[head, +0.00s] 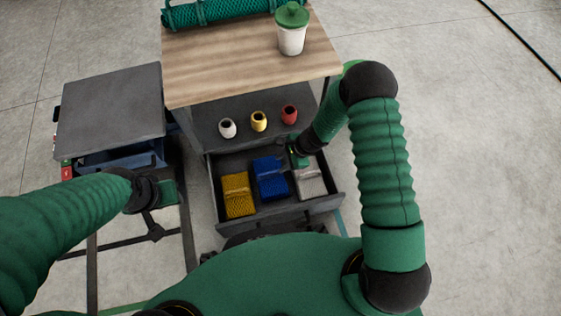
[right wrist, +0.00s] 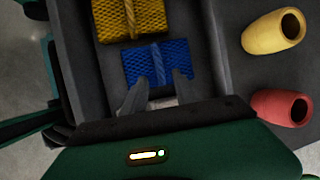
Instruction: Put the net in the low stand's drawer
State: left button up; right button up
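Three folded nets lie in the open drawer (head: 330,203): a yellow net (head: 237,195), a blue net (head: 269,179) and a pale grey net (head: 312,182). The yellow net (right wrist: 125,18) and blue net (right wrist: 155,62) also show in the right wrist view. My right gripper (head: 298,160) is over the drawer at the pale net's back left part. In the right wrist view its fingers (right wrist: 160,88) are apart, with a little of the pale net showing between them; contact is unclear. My left gripper (head: 165,193) is low at the left, away from the drawer; its fingers are unclear.
The drawer belongs to a wood-topped stand (head: 235,60) with a rolled green net (head: 220,10) and a lidded white cup (head: 291,35) on top. White (head: 227,128), yellow (head: 259,121) and red (head: 289,114) pots stand on its shelf. A lower grey-topped stand (head: 110,110) is left.

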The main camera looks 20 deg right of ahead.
jog(key=s+d+r+n+h, duration=0.2)
jog(key=s+r+n, duration=0.5)
jog(key=r, duration=0.5)
jog(key=s+d+r+n+h, duration=0.2)
jog(key=s+d+r+n, duration=0.2)
jog(key=s+r+n, duration=0.3)
notch_tip(320, 180, up, 5)
jog(key=n, duration=0.3)
jog(key=shift+s+d+r+n+h, duration=0.15)
jog(key=shift+d+n+h, duration=0.1)
jog(key=shift+n+h, duration=0.05)
